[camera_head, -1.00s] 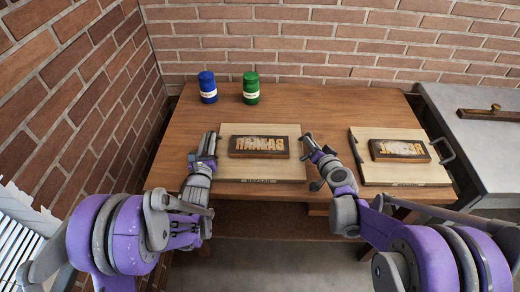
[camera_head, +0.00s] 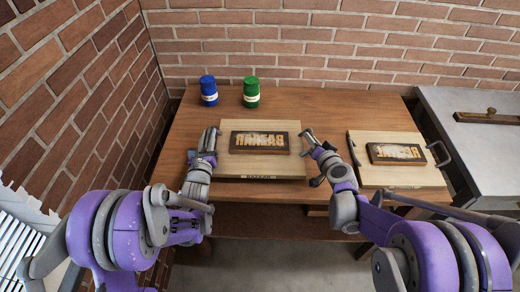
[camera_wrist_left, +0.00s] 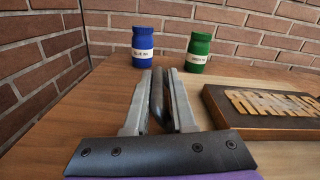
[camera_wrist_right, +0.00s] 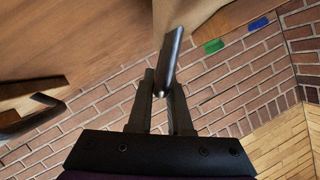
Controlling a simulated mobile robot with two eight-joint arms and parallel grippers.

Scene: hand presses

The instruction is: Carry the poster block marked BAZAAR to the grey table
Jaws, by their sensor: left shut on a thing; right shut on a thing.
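The left poster block (camera_head: 260,143) lies on a pale wooden board (camera_head: 228,168) with a small dark label (camera_head: 259,177) on its front edge. The block's raised letters look reversed and are hard to read; they seem to fit BAZAAR. My left gripper (camera_head: 207,140) is shut on the handle at the board's left side; a dark bar (camera_wrist_left: 157,100) shows between its fingers in the left wrist view. My right gripper (camera_head: 311,140) is shut on the handle (camera_wrist_right: 172,60) at the right side. The board appears slightly raised. The grey table (camera_head: 475,155) stands at the right edge.
A second pale board (camera_head: 400,180) with another block (camera_head: 396,153) and dark side handles lies to the right on the wooden table (camera_head: 320,95). A blue jar (camera_head: 208,91) and green jar (camera_head: 251,93) stand behind. A wooden bar (camera_head: 487,117) lies on the grey table.

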